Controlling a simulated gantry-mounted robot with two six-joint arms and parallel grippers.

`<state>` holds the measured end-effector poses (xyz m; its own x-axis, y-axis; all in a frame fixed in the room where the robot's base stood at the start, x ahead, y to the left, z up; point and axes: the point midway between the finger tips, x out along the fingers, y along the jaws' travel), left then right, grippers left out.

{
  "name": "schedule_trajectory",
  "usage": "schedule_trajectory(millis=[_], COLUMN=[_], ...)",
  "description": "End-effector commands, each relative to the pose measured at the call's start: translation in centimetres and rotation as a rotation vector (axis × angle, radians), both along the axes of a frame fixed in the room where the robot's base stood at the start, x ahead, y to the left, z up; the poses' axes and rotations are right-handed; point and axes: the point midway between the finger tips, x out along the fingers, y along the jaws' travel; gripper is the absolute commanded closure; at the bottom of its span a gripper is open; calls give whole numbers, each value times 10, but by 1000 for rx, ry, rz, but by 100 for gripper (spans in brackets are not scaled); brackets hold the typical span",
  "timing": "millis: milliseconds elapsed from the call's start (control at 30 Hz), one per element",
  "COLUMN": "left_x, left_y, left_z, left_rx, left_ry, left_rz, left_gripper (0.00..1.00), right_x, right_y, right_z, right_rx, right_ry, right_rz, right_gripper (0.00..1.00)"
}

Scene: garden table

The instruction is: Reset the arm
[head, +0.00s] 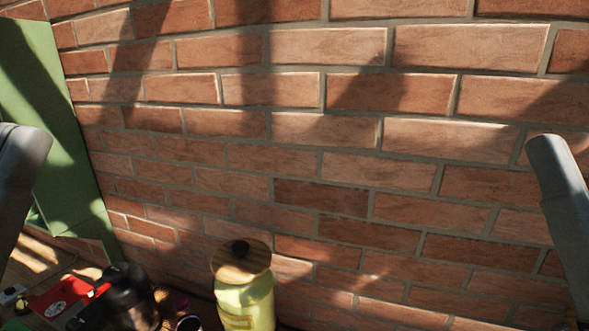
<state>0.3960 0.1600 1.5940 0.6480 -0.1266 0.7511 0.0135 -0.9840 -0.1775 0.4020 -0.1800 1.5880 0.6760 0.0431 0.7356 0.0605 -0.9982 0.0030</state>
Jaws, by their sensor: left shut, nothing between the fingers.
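My left arm (20,175) shows as a grey link at the left edge, in front of the green panel. Little of my left gripper can be made out in this view; it is shut and holds nothing. My right arm (562,195) shows as a grey link at the right edge, in front of the brick wall. My right gripper is not in the picture.
A brick wall (330,160) fills most of the view. A green panel (45,120) stands at the left. At the bottom are a yellow jar (246,305) with a wooden lid (241,262), a dark pot (132,300) and a red item (62,302) on a wooden surface.

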Motion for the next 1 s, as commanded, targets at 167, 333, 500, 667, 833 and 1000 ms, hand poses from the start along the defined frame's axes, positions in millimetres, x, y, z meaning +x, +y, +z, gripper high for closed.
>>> schedule_trajectory(millis=[167,333,500,667,833,1000], left_x=[5,5,6,6,6,6], left_y=[20,20,20,20,20,20], left_z=[39,103,182,229,238,234], left_rx=[-179,-177,-176,-175,-175,-175], left_ry=[43,45,45,46,47,46], left_rz=[-72,-70,-71,-70,-70,-70], left_gripper=[100,100,100,100,100,100], right_x=[0,0,0,0,0,0], right_y=[0,0,0,0,0,0], right_z=[43,109,188,236,244,241], right_rx=[0,0,0,0,0,0], right_ry=[2,-1,-1,-1,0,1], right_rz=[0,0,0,0,0,0], right_gripper=[40,40,40,40,40,40])
